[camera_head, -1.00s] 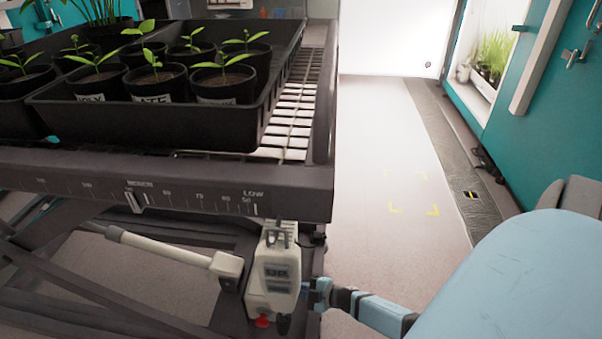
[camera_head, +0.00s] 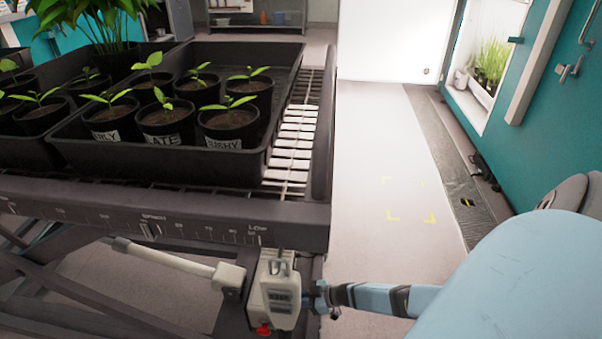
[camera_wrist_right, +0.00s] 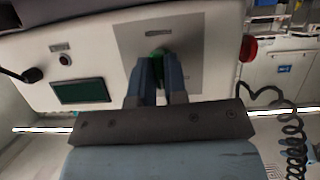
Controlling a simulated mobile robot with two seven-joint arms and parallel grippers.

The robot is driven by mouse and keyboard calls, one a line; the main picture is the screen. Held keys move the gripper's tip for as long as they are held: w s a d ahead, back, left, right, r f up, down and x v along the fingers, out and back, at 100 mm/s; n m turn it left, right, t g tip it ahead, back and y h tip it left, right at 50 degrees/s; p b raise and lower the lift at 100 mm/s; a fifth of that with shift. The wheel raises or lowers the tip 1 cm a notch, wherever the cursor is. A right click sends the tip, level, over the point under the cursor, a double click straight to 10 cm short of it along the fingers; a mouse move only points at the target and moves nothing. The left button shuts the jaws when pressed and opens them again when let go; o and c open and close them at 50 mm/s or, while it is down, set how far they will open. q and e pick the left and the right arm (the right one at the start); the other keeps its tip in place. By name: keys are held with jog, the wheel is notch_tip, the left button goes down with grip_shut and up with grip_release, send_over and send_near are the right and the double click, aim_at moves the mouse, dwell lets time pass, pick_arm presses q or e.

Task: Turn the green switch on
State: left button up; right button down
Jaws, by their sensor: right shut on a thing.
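The green switch (camera_wrist_right: 157,54) sits on a grey plate on the control box's face in the right wrist view. It is mostly hidden by the blue fingers of my right gripper (camera_wrist_right: 159,60), which are shut on it. In the head view the white control box (camera_head: 275,292) hangs at the front right corner of the plant bench. My right gripper (camera_head: 318,297) reaches it from the right there; the switch itself is not visible in that view. Whether the switch is turned cannot be told. My left gripper is not in view.
The bench (camera_head: 180,212) carries black trays of potted seedlings (camera_head: 228,125). A red button (camera_wrist_right: 248,48), a dark display (camera_wrist_right: 80,91) and a black knob (camera_wrist_right: 33,75) are around the switch. A coiled cord (camera_wrist_right: 293,145) hangs at right. Floor right of the bench is clear.

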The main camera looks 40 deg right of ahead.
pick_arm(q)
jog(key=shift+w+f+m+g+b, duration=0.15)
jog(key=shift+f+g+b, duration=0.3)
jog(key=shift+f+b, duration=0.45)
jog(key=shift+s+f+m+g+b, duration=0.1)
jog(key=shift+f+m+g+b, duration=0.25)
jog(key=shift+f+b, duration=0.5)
pick_arm(e)
jog(key=shift+w+d+m+g+y, duration=0.1)
jog(key=shift+m+g+y, duration=0.45)
jog(key=shift+m+y, duration=0.8)
jog(key=shift+m+g+y, duration=0.55)
jog(key=shift+m+y, duration=0.1)
jog(key=shift+m, duration=1.4)
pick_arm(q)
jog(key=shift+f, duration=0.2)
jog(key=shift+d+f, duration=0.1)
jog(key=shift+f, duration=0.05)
pick_arm(e)
jog(key=c, duration=1.1)
grip_release()
jog(key=shift+c, duration=0.2)
